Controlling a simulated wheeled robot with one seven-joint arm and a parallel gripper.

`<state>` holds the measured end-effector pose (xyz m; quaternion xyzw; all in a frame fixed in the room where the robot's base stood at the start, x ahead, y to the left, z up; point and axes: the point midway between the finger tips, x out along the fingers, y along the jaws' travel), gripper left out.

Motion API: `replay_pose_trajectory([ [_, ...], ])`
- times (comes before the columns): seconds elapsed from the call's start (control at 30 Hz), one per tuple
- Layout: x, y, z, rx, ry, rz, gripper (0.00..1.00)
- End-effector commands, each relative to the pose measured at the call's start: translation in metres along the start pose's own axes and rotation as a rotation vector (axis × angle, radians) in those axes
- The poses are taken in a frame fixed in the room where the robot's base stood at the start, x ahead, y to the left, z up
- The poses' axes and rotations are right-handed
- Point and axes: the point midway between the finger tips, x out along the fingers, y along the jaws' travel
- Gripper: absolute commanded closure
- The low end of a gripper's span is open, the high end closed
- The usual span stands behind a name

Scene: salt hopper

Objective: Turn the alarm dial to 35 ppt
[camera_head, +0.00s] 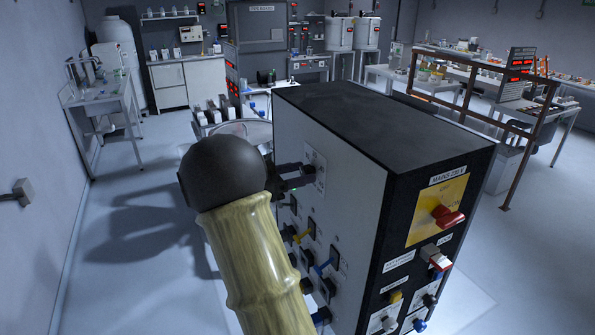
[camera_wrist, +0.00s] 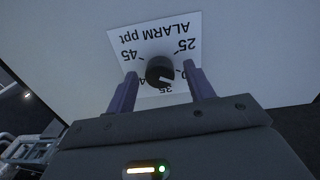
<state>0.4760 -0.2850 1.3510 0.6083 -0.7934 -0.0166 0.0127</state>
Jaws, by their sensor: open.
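The alarm dial (camera_wrist: 160,71) is a round black knob on a white plate (camera_wrist: 181,24) marked "ALARM ppt". The plate appears upside down in the wrist view, with 45 at left, 25 at right and 35 below, partly covered. A pale mark on the knob points to the lower right, between 35 and a partly hidden number ending in 0. My gripper (camera_wrist: 160,75) is open, one finger on each side of the knob, with visible gaps. In the head view my gripper (camera_head: 288,178) is at the cabinet's side face, beside the dial's plate (camera_head: 316,168).
The dial is on a tall cabinet (camera_head: 334,160) with a black top. Below it are several switches with blue and yellow levers. The front face has a red mains switch (camera_head: 447,216) on yellow. Benches stand behind; open floor lies at left.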

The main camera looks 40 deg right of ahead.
Motion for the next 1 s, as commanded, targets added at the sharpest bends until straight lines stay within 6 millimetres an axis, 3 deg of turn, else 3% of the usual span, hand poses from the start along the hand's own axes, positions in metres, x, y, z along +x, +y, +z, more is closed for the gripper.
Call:
replay_pose_trajectory([
  [0.17,-0.0001,-0.0001,0.0003,0.000,0.000,0.000,0.47],
  [0.4,-0.0003,-0.0001,0.0002,0.000,0.000,0.000,0.92],
  [1.0,-0.0007,-0.0007,0.0037,0.140,-0.004,-0.001,0.92],
])
